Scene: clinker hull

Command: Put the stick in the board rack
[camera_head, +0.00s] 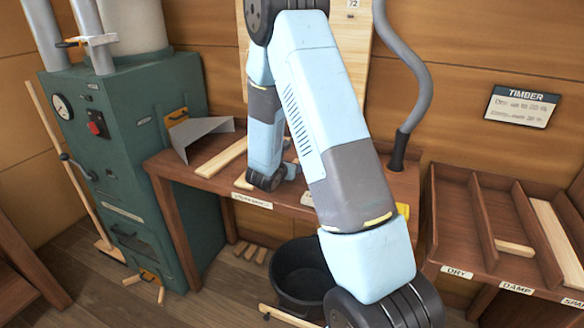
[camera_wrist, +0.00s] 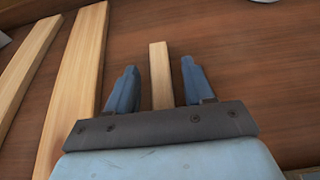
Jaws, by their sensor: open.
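The stick (camera_wrist: 160,88), a short, narrow pale length of wood, lies on the brown workbench in the wrist view. My gripper (camera_wrist: 159,68) is open, with one blue finger on each side of the stick and a gap on both sides. In the head view my arm's end is low over the workbench (camera_head: 180,162), and my arm hides much of that spot. The board rack (camera_head: 475,215) is at the right in the head view, with sloping compartments labelled DRY and DAMP and a partly cut-off third label.
Longer boards (camera_wrist: 82,75) lie left of the stick. The rack holds a small wooden piece (camera_head: 514,247) and a long board (camera_head: 557,240). A grey metal wedge shape (camera_head: 200,135) sits on the bench. A black bucket (camera_head: 300,272) stands below. A green machine (camera_head: 130,150) is at left.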

